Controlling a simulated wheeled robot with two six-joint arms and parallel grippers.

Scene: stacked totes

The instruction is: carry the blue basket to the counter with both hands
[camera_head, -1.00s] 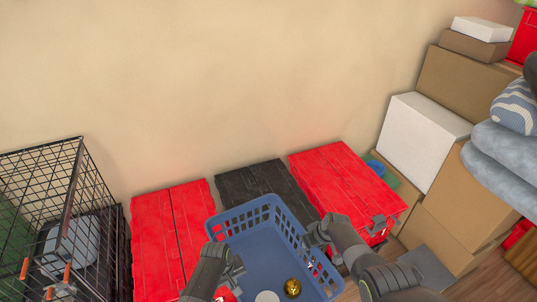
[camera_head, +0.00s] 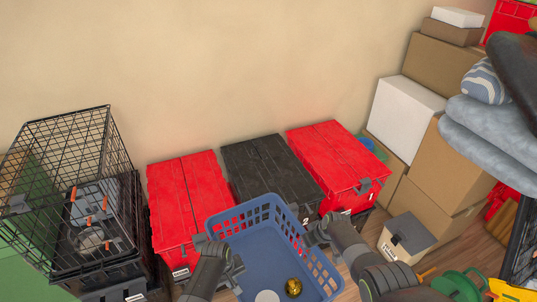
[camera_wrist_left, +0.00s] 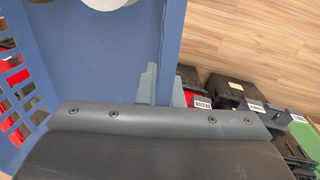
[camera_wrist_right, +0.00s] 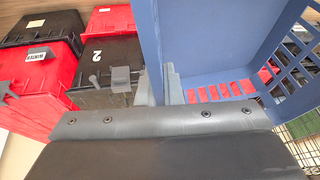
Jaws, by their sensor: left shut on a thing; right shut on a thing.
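The blue basket (camera_head: 262,245) is in the lower middle of the head view, held between my two grippers in front of the totes. A gold ball (camera_head: 293,287) and a pale round thing (camera_head: 267,296) lie in it. My left gripper (camera_head: 235,268) is shut on its left side wall; the basket (camera_wrist_left: 110,50) fills the upper left of the left wrist view. My right gripper (camera_head: 314,237) is shut on its right side wall; the basket (camera_wrist_right: 205,40) also shows in the right wrist view. The parts of the walls between the fingers are hidden.
Behind the basket stand red totes (camera_head: 188,195) (camera_head: 335,158) and a black tote (camera_head: 265,165) along the wall. A wire cage (camera_head: 70,180) is at left. Cardboard boxes (camera_head: 440,165) are stacked at right. Wood floor (camera_wrist_left: 255,35) shows in the left wrist view.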

